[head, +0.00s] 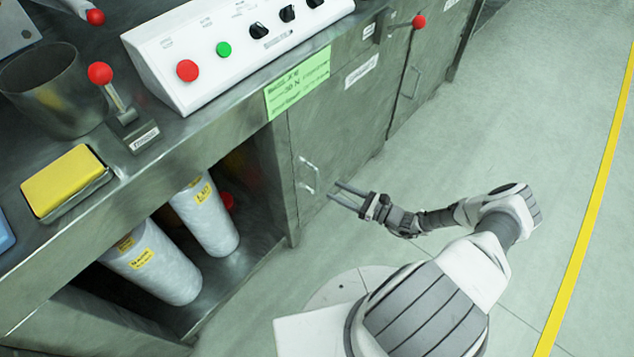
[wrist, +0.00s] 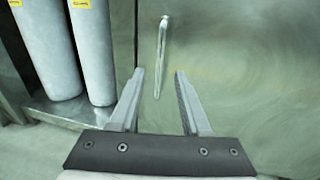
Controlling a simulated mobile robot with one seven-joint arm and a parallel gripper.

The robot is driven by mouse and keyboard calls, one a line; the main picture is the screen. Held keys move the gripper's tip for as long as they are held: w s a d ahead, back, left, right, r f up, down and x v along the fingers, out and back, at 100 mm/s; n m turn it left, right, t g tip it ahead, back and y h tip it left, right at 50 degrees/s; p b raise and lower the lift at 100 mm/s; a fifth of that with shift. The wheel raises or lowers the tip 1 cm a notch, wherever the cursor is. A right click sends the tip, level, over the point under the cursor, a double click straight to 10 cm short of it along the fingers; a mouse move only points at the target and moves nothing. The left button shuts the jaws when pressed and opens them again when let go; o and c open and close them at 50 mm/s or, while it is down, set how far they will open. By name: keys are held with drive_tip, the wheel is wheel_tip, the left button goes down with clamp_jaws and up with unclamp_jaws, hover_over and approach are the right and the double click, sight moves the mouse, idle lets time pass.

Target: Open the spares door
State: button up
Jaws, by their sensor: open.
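A grey metal cabinet door (head: 335,125) is shut under the counter, with a white label (head: 361,70) at its upper right that is too small to read. Its vertical bar handle (head: 308,175) is near the door's left edge. My gripper (head: 335,191) is open and empty, with its fingers pointing at this handle from a short way off. In the wrist view the handle (wrist: 161,55) stands upright between and beyond the two fingertips (wrist: 160,72). The fingers do not appear to touch it. I cannot tell for sure that this is the spares door.
A second shut door with a handle (head: 412,82) is farther right. An open bay left of the near door holds white cylinders (head: 205,212). Above are a control panel (head: 235,45), a green note (head: 298,83) and a red-knobbed lever (head: 418,22). The floor on the right is clear.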

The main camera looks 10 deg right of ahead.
sight(317, 181)
drive_tip(key=b+x, duration=0.1)
drive_tip(key=x, duration=0.7)
drive_tip(key=shift+c, duration=0.3)
clamp_jaws()
idle(1.0)
